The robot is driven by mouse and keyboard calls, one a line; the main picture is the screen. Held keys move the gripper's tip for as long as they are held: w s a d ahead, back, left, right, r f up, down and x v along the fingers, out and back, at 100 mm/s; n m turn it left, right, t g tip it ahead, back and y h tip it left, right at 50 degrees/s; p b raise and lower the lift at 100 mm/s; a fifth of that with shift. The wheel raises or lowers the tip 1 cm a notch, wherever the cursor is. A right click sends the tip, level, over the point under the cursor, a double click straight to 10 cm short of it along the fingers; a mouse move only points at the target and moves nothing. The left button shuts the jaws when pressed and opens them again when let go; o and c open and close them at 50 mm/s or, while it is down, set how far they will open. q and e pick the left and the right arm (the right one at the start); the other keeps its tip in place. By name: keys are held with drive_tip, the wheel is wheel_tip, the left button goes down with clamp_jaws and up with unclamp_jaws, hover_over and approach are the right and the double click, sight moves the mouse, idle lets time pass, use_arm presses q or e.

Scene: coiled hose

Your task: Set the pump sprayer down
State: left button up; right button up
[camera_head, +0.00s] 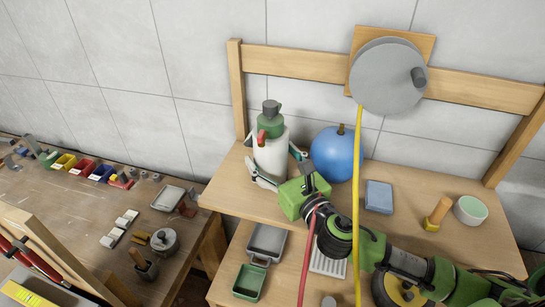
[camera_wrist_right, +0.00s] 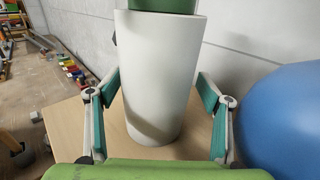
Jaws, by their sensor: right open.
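The pump sprayer (camera_head: 271,154) has a white body, a green collar and a dark grey top, with a red part at its side. It stands upright on the wooden upper shelf (camera_head: 404,212), near the left end. My right gripper (camera_head: 272,170) is open, with one finger on each side of the white body. In the right wrist view the sprayer's body (camera_wrist_right: 158,60) stands between the two spread fingers, with gaps beside it, and its base rests on the wood. My left gripper is not in view.
A blue ball (camera_head: 334,154) sits close to the right of the sprayer. A yellow hose (camera_head: 357,150) hangs from the grey reel (camera_head: 385,78) in front of the shelf. A blue box (camera_head: 379,196), a wooden-handled tool (camera_head: 438,212) and a bowl (camera_head: 470,209) stand further right.

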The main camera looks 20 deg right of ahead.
drive_tip(key=shift+r, duration=0.15)
drive_tip(key=shift+s+a, duration=0.1)
drive_tip(key=shift+s, duration=0.05)
drive_tip(key=s+b, duration=0.1)
drive_tip(key=s, duration=0.2)
drive_tip(key=s+d+b, duration=0.1)
drive_tip(key=s, duration=0.2)
drive_tip(key=s+d+b, duration=0.1)
drive_tip(key=s+b, duration=0.1)
drive_tip(key=s, duration=0.2)
drive_tip(key=shift+s+d, duration=0.2)
drive_tip(key=shift+s, duration=0.55)
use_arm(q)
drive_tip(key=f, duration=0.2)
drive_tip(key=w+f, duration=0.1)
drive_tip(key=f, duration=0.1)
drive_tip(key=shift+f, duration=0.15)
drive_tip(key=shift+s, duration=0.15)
